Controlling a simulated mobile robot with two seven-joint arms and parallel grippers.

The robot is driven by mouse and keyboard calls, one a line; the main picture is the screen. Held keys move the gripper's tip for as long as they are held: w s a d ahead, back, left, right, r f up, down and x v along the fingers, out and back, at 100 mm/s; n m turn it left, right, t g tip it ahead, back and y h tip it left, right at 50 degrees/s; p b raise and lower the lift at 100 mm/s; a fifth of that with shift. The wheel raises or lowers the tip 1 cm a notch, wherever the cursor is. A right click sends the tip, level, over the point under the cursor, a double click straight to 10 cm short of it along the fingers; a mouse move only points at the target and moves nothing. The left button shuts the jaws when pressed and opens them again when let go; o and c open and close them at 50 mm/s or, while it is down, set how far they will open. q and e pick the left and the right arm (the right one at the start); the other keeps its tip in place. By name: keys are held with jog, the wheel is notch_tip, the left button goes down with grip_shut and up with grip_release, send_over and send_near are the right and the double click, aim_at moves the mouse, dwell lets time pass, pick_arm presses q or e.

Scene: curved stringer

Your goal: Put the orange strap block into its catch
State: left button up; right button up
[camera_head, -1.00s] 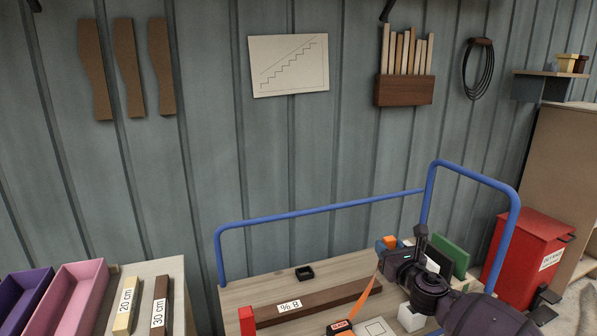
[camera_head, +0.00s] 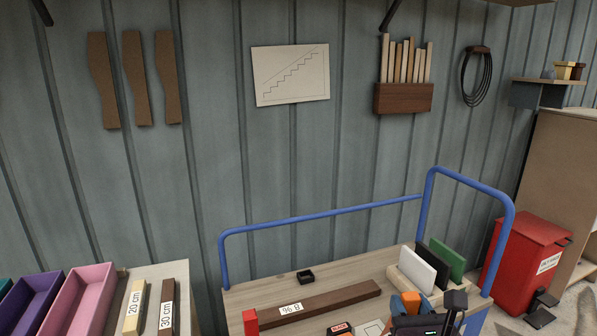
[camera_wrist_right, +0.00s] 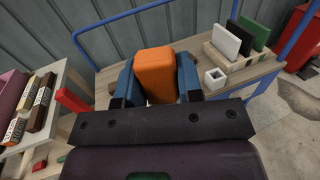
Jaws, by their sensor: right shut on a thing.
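The orange strap block (camera_head: 411,301) is between the blue fingers of my right gripper (camera_head: 412,303), low at the right of the head view. In the right wrist view the block (camera_wrist_right: 155,76) stands up between the two fingers (camera_wrist_right: 157,80), and the gripper is shut on it. A dark strap case with an orange label (camera_head: 340,328) lies at the bench's front edge. The strap itself is not clearly visible. A white square piece with a hole (camera_wrist_right: 216,78) sits beyond the block to the right. I cannot tell which piece is the catch. My left gripper is out of view.
A long brown board (camera_head: 320,304) with a label lies across the bench, with a small black tray (camera_head: 305,277) behind it. White, black and green panels (camera_head: 418,268) stand in a wooden rack. Blue rails (camera_head: 320,216) bound the bench; a red bin (camera_head: 527,252) stands right.

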jog(key=s+d+f+p, duration=0.1)
jog(key=s+f, duration=0.3)
jog(key=s, duration=0.3)
jog(key=shift+d+f+h, duration=0.2)
jog(key=shift+d+h, duration=0.1)
